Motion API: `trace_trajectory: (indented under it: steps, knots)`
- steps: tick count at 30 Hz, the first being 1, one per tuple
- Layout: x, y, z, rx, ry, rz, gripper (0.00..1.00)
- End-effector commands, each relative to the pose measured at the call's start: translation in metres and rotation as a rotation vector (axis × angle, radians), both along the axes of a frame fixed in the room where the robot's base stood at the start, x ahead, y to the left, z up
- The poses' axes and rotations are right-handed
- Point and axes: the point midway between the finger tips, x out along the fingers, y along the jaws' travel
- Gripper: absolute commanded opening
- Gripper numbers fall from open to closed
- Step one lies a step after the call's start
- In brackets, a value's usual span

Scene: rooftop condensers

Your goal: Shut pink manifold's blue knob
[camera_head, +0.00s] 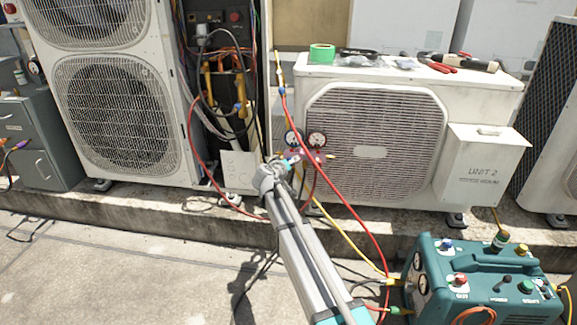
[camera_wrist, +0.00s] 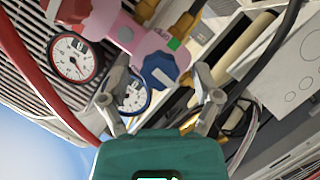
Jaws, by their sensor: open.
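The pink manifold (camera_wrist: 150,42) fills the upper middle of the wrist view, tilted. Its blue knob (camera_wrist: 158,71) shows between the fingertips of my gripper (camera_wrist: 162,88), which is open and empty. The knob lies beyond the fingers; contact with them cannot be made out. A red knob (camera_wrist: 73,11) is at the upper left. The red-ringed gauge (camera_wrist: 74,58) is in clear view, and the blue-ringed gauge (camera_wrist: 134,96) is partly behind the left finger. In the head view the manifold (camera_head: 315,156) hangs before the condenser, partly hidden by my arm.
Red hose (camera_head: 352,213) and yellow hose (camera_head: 345,238) run down to the teal machine (camera_head: 478,290). The white condenser (camera_head: 375,135) stands behind, with green tape (camera_head: 321,54) and tools on top. An open electrical cabinet (camera_head: 225,95) is at left. The left floor is mostly clear.

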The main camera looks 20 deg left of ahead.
Motion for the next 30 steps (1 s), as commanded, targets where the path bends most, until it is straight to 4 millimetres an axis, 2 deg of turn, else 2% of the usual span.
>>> trace_trajectory:
  steps: [6, 17, 27, 30]
  knots:
    - [0.0134, 0.0003, -0.0044, 0.0, -0.001, 0.001, 0.81]
    - [0.0141, 0.0003, -0.0042, -0.001, 0.0, 0.002, 0.79]
    - [0.0137, 0.001, -0.0042, 0.0, -0.001, 0.002, 0.16]
    - [0.0136, 0.0011, -0.0042, 0.0, -0.001, 0.002, 0.0]
